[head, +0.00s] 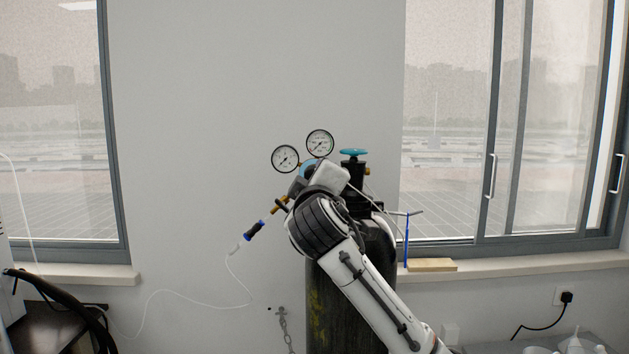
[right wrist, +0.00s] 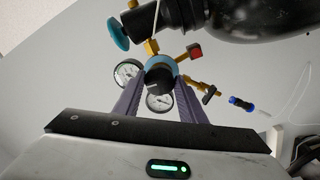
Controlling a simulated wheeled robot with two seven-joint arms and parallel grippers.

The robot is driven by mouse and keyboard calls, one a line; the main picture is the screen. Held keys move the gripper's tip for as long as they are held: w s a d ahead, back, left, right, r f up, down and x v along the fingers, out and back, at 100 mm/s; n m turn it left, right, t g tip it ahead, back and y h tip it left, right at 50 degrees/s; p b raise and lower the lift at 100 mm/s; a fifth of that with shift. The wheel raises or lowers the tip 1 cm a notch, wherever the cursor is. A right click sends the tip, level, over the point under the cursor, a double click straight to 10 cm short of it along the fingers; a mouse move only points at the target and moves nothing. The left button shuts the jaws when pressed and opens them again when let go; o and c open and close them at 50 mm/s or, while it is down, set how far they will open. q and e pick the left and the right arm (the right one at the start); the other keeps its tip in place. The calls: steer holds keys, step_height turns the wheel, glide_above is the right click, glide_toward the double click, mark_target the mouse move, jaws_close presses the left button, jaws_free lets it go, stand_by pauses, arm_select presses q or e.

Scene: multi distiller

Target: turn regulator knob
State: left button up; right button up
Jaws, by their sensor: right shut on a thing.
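The regulator with its two round gauges (head: 302,149) is mounted at the top of a dark gas cylinder (head: 330,300). In the head view my right arm reaches up in front of the cylinder, and its hand covers most of the regulator body and knob. In the right wrist view the regulator knob (right wrist: 160,82) is dark, in front of a blue ring (right wrist: 161,64). My right gripper (right wrist: 161,84) has one purple-grey finger on each side of the knob and is shut on it. My left gripper is not in view.
A teal valve handwheel (head: 353,152) tops the cylinder just right of the regulator. A blue-and-black hose fitting (head: 254,230) hangs at the left with a thin white tube. A stand with a wooden base (head: 432,265) is on the right sill. The wall at left is clear.

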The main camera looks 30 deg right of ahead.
steer(key=o, duration=1.1)
steer(key=shift+c, duration=0.2)
steer(key=shift+s+a, duration=0.1)
steer(key=b+v, duration=0.2)
steer(key=v, duration=0.8)
